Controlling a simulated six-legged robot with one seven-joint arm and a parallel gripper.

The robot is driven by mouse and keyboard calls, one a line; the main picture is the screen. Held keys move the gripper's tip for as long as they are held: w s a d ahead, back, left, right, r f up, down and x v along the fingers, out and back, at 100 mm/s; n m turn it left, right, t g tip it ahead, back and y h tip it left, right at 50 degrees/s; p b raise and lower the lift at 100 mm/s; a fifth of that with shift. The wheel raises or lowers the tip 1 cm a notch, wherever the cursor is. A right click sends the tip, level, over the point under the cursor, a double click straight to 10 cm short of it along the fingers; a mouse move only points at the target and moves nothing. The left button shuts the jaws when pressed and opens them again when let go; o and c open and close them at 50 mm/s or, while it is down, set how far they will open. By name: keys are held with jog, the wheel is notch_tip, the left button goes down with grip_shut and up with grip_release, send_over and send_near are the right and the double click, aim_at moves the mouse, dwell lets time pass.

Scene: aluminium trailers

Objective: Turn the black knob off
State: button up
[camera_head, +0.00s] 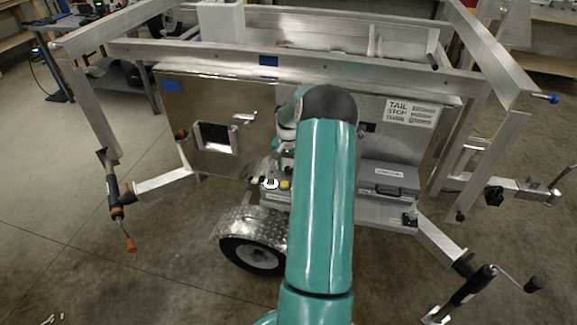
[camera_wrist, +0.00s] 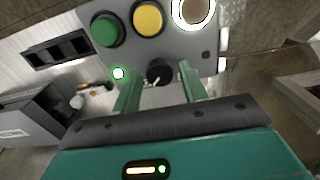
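The black knob (camera_wrist: 159,71) shows in the wrist view on a grey control panel (camera_wrist: 180,48), with a white pointer mark toward its lower left. My gripper (camera_wrist: 158,69) is open, its two green fingers on either side of the knob with visible gaps. Whether the fingertips reach the knob's depth I cannot tell. A green button (camera_wrist: 107,30), a yellow button (camera_wrist: 147,18) and a bright white-ringed button (camera_wrist: 193,9) sit above the knob. In the head view my arm hides the knob.
In the head view the panel's yellow button (camera_head: 284,184) shows beside my arm on the aluminium trailer (camera_head: 350,85). A grey case (camera_head: 390,178) sits on the trailer's shelf at right. The wheel fender (camera_head: 250,222) is below.

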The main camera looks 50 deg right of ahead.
jog(key=c, duration=0.7)
jog(key=shift+o, duration=0.2)
jog(key=shift+n, duration=0.4)
jog(key=n, duration=0.3)
jog(key=shift+n, duration=0.3)
jog(key=n, duration=1.3)
jog(key=shift+n, duration=0.3)
